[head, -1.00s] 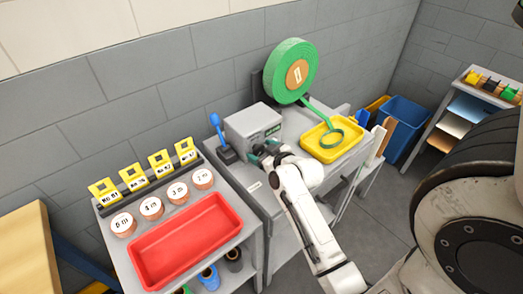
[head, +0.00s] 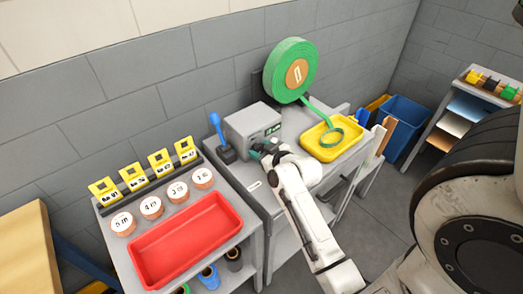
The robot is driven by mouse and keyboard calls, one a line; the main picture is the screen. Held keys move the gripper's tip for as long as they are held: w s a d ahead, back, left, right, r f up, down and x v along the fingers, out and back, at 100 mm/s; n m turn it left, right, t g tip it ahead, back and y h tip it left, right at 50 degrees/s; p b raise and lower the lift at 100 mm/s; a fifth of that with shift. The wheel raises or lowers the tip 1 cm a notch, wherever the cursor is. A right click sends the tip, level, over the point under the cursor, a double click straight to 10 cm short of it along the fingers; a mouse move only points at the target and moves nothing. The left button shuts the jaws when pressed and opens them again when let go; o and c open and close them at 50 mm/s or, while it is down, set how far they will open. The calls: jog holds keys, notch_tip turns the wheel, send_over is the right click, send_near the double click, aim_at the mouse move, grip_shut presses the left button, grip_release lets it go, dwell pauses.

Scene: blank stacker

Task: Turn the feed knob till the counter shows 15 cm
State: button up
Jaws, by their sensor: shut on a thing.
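The grey feed machine (head: 247,127) stands on the bench, with a small dark counter (head: 273,129) showing green digits too small to read. My gripper (head: 258,152) is at the lower front of the machine, shut on the feed knob, which is mostly hidden behind the fingers. A green tape roll (head: 290,70) stands upright behind the machine. Its green tape (head: 318,112) runs down into a yellow tray (head: 324,152), where the end lies in a loop.
A lever with a blue handle (head: 215,120) stands left of the machine. A red tray (head: 186,240), numbered discs (head: 151,207) and yellow tags (head: 132,174) are on the left bench. A blue bin (head: 402,125) stands at the right.

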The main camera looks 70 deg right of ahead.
jog(key=m+t+y, duration=0.1)
jog(key=m, duration=0.2)
jog(key=shift+s+d+y+b, duration=0.1)
jog(key=shift+d+y+b, duration=0.05)
jog(key=shift+y+b, duration=0.25)
jog(key=o, duration=1)
jog(key=shift+o, duration=0.2)
jog(key=shift+s, duration=0.1)
jog(key=b+v, duration=0.1)
jog(key=v, duration=0.9)
jog(key=shift+s, duration=0.3)
jog(key=shift+s+r, duration=0.1)
